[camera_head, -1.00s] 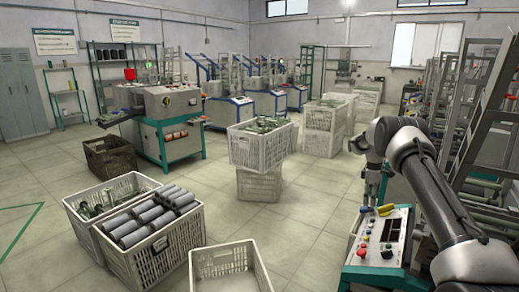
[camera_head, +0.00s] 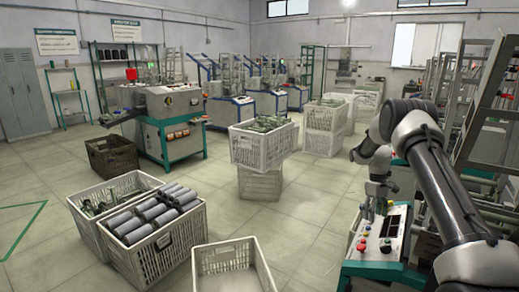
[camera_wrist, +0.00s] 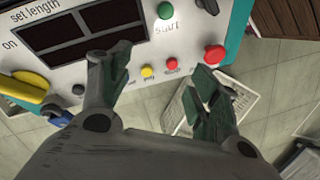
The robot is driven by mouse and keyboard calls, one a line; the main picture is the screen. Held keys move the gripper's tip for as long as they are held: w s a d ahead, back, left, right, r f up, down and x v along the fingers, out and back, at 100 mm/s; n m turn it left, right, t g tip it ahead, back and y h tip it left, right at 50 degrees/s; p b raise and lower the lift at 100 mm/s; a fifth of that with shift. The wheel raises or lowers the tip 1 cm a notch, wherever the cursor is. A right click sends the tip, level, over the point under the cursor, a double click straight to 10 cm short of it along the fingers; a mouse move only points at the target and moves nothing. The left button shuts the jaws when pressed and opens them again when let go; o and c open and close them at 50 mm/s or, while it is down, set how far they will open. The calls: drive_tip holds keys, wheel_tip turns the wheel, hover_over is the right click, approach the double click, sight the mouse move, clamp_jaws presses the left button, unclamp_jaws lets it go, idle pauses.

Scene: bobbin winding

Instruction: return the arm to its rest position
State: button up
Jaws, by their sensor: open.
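My gripper (camera_head: 377,205) hangs from my raised arm on the right of the head view, pointing down in front of the control panel (camera_head: 383,239). In the wrist view its two dark green fingers (camera_wrist: 160,88) are spread apart with nothing between them. The panel (camera_wrist: 150,55) lies beyond the fingertips, with a dark display (camera_wrist: 75,32), a green start button (camera_wrist: 166,10), a large red button (camera_wrist: 214,55), small red and yellow buttons, and yellow and blue knobs at its left. I cannot tell the exact gap between the fingers and the panel.
Stacked crates (camera_head: 260,150) stand mid-floor. A metal frame (camera_head: 490,110) rises close to my arm at right. Floor between crates and panel is clear.

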drive_tip(key=s+a+r+m, duration=0.4)
drive_tip(key=s+r, duration=0.8)
drive_tip(key=r, duration=0.4)
drive_tip(key=s+a+r+t, duration=0.2)
drive_tip(key=s+r, duration=0.4)
drive_tip(key=s, duration=0.4)
drive_tip(key=s+a+r+t, duration=0.2)
drive_tip(key=s+r, duration=0.4)
drive_tip(key=s, duration=0.5)
drive_tip(key=s+a+r+m+t, duration=0.1)
drive_tip(key=s+a+r+t, duration=0.1)
drive_tip(key=s+r, duration=0.4)
drive_tip(key=shift+s+a+r+t, duration=0.2)
drive_tip(key=shift+s+a+t, duration=0.2)
drive_tip(key=shift+s, duration=2.05)
